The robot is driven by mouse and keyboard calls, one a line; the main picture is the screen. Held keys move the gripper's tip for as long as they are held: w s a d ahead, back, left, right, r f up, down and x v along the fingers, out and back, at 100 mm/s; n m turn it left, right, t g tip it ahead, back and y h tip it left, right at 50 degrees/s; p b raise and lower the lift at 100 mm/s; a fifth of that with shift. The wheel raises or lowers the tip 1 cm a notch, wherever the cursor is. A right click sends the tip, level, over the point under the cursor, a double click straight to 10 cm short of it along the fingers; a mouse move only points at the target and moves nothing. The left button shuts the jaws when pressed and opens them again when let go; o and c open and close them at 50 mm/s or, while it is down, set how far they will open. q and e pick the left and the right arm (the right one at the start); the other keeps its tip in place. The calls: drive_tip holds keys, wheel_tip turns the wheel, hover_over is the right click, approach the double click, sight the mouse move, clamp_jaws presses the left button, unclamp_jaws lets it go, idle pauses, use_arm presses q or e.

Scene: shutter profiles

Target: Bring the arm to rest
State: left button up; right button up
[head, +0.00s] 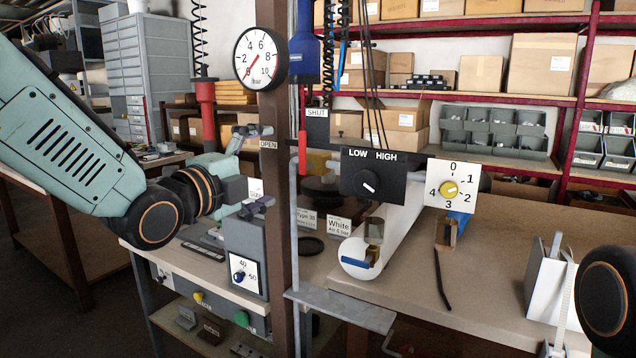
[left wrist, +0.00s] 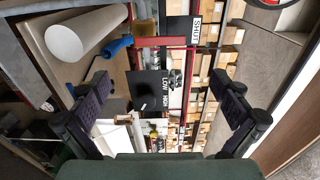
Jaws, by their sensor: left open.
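My left arm (head: 75,150) comes in from the left in the head view. My left gripper (head: 262,168) is open, its fingers pointing right toward the brown post, with one finger above the other. In the left wrist view my left gripper (left wrist: 160,80) has its two dark fingers wide apart, with nothing between their tips. The black LOW/HIGH switch panel (left wrist: 150,90) shows beyond them. In the head view this panel (head: 372,176) is to the right of the gripper, past the post. My right gripper is not visible.
A brown post (head: 280,225) stands close to the left gripper. A pressure gauge (head: 261,58), a red handle (head: 302,152) and a yellow dial (head: 448,188) are near it. A grey control box (head: 243,240) is below. Shelves with cartons (head: 542,65) stand behind the bench.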

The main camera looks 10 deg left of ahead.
sight(303, 153)
use_arm(q)
drive_tip(key=x, duration=1.2)
drive_tip(key=shift+s, duration=0.1)
